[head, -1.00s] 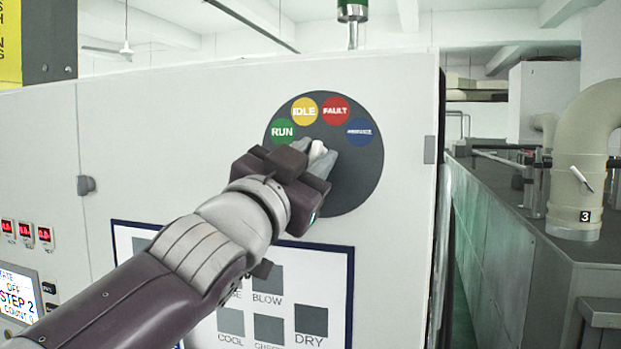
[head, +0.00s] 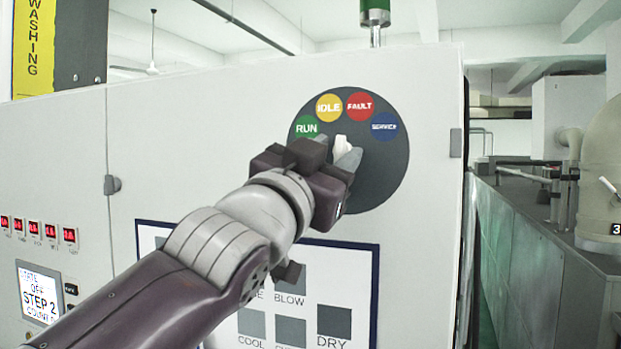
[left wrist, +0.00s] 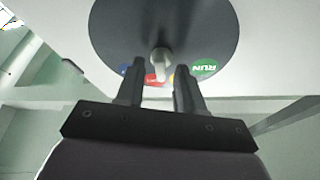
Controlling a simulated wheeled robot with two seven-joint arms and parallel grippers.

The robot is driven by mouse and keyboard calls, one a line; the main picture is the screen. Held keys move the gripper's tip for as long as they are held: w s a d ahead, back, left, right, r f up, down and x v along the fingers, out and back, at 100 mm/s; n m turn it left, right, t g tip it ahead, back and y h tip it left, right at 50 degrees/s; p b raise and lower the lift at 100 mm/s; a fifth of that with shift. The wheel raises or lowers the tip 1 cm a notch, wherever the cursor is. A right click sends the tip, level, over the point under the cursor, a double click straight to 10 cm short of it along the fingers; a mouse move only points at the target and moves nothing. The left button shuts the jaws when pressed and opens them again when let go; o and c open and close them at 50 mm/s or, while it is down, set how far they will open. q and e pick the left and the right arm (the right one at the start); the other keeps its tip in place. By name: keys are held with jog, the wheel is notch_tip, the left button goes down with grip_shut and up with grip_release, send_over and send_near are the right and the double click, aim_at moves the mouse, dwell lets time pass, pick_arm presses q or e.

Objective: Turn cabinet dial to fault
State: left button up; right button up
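The cabinet dial (head: 385,175) is a dark grey disc on the pale cabinet front. Its coloured labels are green RUN (head: 306,127), yellow IDLE (head: 328,107), red FAULT (head: 359,104) and blue SERVICE (head: 384,126). A cream knob (head: 342,146) sits at its middle. My left gripper (head: 345,157) is at the knob. In the left wrist view, its two fingers (left wrist: 160,72) stand apart on either side of the knob (left wrist: 160,56), with gaps showing. The knob's long end lies toward the red and yellow labels; exactly which one I cannot tell. My right gripper is not in view.
Below the dial is a blue-framed panel (head: 368,250) with grey squares, partly behind my left arm. A STEP 2 screen (head: 40,293) and red displays are at the left. The cabinet's right edge borders an aisle with a long green-grey machine (head: 530,250).

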pick_arm(q)
jog(key=b+v, duration=0.1)
jog(key=v, duration=1)
jog(key=shift+s, duration=0.3)
jog(key=shift+a, duration=0.1)
